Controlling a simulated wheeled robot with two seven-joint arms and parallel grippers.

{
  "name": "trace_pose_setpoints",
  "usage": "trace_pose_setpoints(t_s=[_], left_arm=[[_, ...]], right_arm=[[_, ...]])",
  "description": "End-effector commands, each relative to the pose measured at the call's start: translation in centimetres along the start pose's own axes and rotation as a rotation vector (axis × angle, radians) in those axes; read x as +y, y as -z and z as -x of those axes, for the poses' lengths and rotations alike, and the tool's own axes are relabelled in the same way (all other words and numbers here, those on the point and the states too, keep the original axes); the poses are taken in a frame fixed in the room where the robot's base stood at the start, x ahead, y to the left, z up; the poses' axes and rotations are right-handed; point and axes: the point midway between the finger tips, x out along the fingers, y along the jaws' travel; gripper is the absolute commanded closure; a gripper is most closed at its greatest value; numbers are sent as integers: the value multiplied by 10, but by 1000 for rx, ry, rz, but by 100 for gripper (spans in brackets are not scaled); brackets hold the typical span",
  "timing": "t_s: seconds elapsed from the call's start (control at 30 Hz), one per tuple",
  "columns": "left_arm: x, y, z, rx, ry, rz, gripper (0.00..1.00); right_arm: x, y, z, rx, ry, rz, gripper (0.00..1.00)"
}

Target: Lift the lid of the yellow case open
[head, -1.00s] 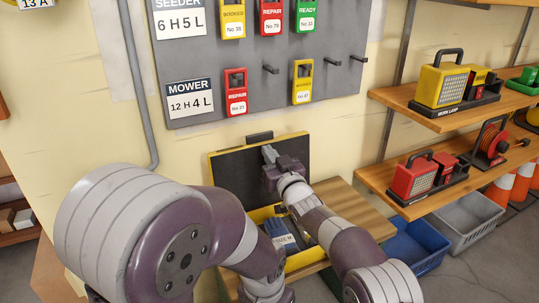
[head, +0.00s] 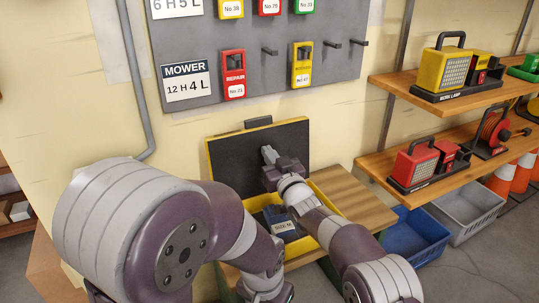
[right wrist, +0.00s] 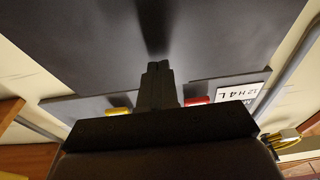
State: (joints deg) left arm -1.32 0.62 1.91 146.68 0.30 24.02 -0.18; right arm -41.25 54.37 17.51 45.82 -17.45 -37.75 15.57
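The yellow case (head: 326,209) sits on a wooden bench with its lid (head: 232,158) standing raised, dark inner face towards me, black handle on its top edge. Inside the case lies a dark blue item with a "SIZE M" label (head: 286,225). My right gripper (head: 268,153) is in front of the lid's inner face, its fingers together and empty; I cannot tell if they touch it. In the right wrist view the closed fingers (right wrist: 158,85) show against a dark surface. My left arm crosses the lower left; its gripper is out of view.
The bench top (head: 350,195) is bare to the right of the case. A tag board (head: 255,75) hangs on the wall above. Shelves with work lamps (head: 442,75) stand at the right, over a blue bin (head: 415,235) and a grey bin (head: 468,213).

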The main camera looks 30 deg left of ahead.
Motion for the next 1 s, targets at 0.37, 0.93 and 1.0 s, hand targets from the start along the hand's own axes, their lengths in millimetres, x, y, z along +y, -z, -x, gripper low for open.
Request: trace_pose_setpoints(t_s=[0.37, 0.93, 1.0], left_arm=[[0, 0, -1, 0, 0, 0, 40], [0, 0, 2, 0, 0, 0, 40], [0, 0, 2, 0, 0, 0, 40]], right_arm=[[0, 11, 40, 0, 0, 0, 100], [0, 26, 107, -1, 0, 0, 100], [0, 26, 108, -1, 0, 0, 100]])
